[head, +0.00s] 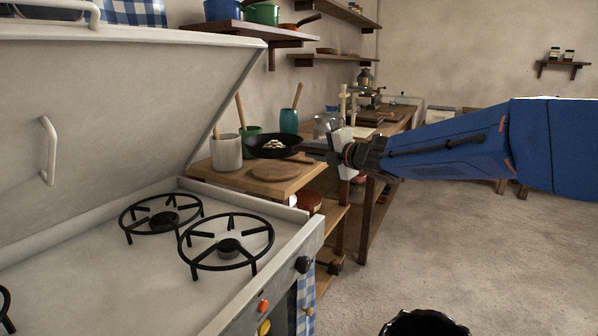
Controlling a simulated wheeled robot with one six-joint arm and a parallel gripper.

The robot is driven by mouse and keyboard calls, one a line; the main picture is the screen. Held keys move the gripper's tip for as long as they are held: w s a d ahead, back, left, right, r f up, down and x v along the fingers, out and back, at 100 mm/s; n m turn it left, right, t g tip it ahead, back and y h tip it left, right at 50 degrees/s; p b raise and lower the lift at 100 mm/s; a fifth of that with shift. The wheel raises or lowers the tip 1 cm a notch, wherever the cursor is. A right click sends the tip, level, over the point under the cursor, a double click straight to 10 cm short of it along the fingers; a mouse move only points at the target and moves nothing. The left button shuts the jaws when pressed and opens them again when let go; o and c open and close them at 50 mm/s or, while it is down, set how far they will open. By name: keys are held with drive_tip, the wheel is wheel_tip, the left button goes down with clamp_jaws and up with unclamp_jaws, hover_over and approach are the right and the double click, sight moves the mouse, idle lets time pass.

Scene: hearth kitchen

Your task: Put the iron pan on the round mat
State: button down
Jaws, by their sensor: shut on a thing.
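The iron pan (272,154) is dark and round, with some pale pieces lying in it. It is near the middle of the head view, at the back of the wooden side counter. My gripper (330,156) is at the pan's right side, shut on the pan where its handle would be; the grip itself is small and partly hidden. The round mat (274,173) is a flat brown disc on the counter, just in front of and below the pan in the picture. I cannot tell whether the pan is held above the counter or touches it.
A pale crock (226,153), a green pot (251,134) and a teal jar (289,121) stand behind and beside the pan. The stove (120,262) with its raised lid (110,110) is at the left. A shelf (228,38) hangs above. The floor at right is mostly clear.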

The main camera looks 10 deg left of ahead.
wheel_tip(320, 180, down, 6)
drive_tip(key=shift+f, duration=0.2)
idle(0.3)
drive_tip(key=c, duration=1.6)
unclamp_jaws()
drive_tip(key=shift+f, duration=0.15)
drive_tip(key=shift+d, duration=0.1)
